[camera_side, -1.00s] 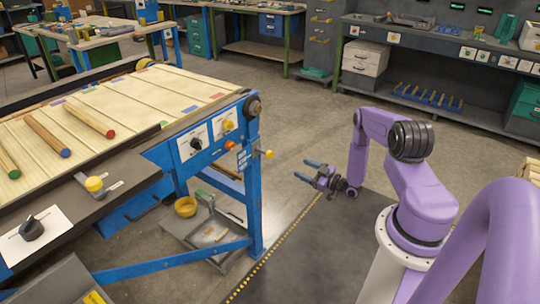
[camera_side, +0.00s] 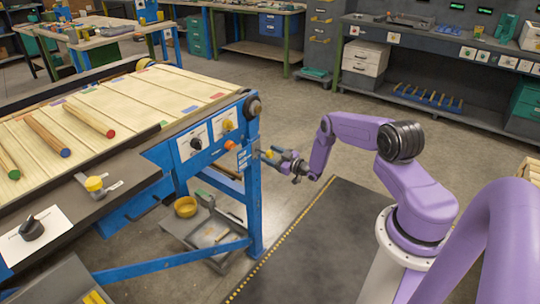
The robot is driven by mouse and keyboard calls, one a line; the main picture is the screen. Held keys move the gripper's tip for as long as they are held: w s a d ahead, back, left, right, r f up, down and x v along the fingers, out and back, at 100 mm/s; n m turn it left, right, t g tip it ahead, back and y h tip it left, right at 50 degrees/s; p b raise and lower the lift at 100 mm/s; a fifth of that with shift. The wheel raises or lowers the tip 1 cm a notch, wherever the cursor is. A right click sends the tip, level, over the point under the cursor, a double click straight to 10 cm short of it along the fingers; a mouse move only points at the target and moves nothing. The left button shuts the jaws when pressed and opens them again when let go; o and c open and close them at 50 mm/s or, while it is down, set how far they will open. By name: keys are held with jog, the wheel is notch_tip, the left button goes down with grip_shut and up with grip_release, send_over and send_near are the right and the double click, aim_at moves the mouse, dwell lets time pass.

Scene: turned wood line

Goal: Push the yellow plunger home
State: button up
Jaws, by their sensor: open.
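The yellow plunger (camera_side: 269,153) sticks out to the right from the blue end post of the conveyor bench, below the control panel. The head shows small and partly covered between or beside the fingers. I cannot tell whether they touch it. The plunger's rod is mostly hidden behind the fingers.
The conveyor bench (camera_side: 176,84) carries several wooden rods with coloured ends. Its panel has a black dial (camera_side: 196,144), a yellow knob (camera_side: 228,125) and an orange button (camera_side: 229,145). A yellow bowl (camera_side: 186,207) stands low under the bench.

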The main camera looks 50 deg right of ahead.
aim_at(264, 151)
jog(key=shift+w, duration=0.5)
grip_shut()
jog(key=shift+w, duration=1.45)
jog(key=shift+w+r, duration=0.2)
jog(key=shift+w, duration=0.15)
jog(key=shift+a, duration=0.1)
grip_release()
jog(key=shift+f, duration=0.1)
